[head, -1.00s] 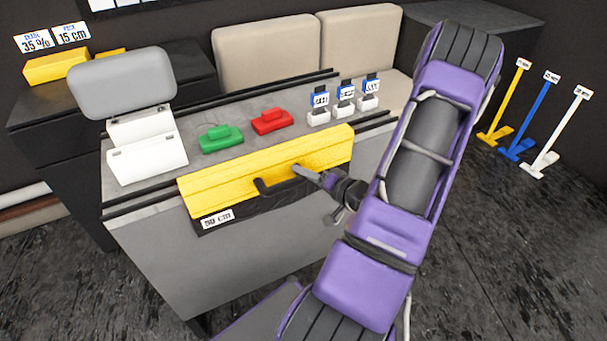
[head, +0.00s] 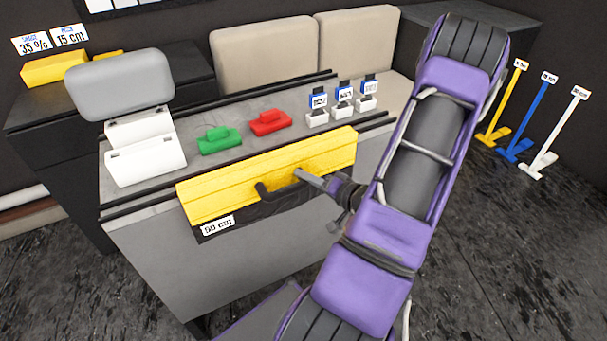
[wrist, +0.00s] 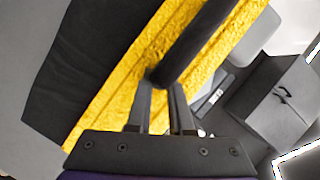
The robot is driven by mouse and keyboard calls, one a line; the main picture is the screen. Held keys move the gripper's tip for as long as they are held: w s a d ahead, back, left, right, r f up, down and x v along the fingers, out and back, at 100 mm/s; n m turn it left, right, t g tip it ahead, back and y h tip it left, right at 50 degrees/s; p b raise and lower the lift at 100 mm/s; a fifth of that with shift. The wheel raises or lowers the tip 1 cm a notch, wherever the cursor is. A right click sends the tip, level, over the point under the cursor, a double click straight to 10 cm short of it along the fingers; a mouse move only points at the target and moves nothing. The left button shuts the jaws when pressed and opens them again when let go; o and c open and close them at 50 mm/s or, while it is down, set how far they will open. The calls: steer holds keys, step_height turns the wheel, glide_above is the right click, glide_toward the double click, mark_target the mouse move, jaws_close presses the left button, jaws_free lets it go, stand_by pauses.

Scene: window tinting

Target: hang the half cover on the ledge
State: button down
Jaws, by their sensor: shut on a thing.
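The half cover is a long yellow strip (head: 225,192) with a black handle (head: 275,190), a dark lower sheet and a "50 cm" label (head: 218,226). In the head view it runs along the counter's front edge, slightly tilted, higher at its right end. My gripper (head: 305,175) reaches it from the right and is shut on the handle. The wrist view shows both fingers (wrist: 160,90) at the handle bar (wrist: 195,45), with the yellow strip behind. The cover hides most of the front ledge (head: 140,211); I cannot tell whether it touches it.
On the counter stand a white stand (head: 142,160), a green block (head: 219,140), a red block (head: 270,122) and several small labelled holders (head: 343,105). Yellow, blue and white long-handled tools (head: 545,120) stand at the right. Open floor (head: 490,270) lies at the lower right.

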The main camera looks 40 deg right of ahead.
steer(key=shift+s+a+b, duration=0.2)
steer(key=shift+s+b, duration=0.1)
steer(key=shift+s, duration=0.6)
steer(key=shift+s+a+b, duration=0.25)
steer(key=shift+s+b, duration=0.05)
steer(key=shift+s, duration=0.65)
steer(key=shift+s+a+b, duration=0.2)
steer(key=shift+s+b, duration=0.1)
steer(key=shift+s, duration=0.6)
steer(key=shift+r, duration=0.1)
step_height(320, 180, up, 6)
steer(key=p, duration=0.6)
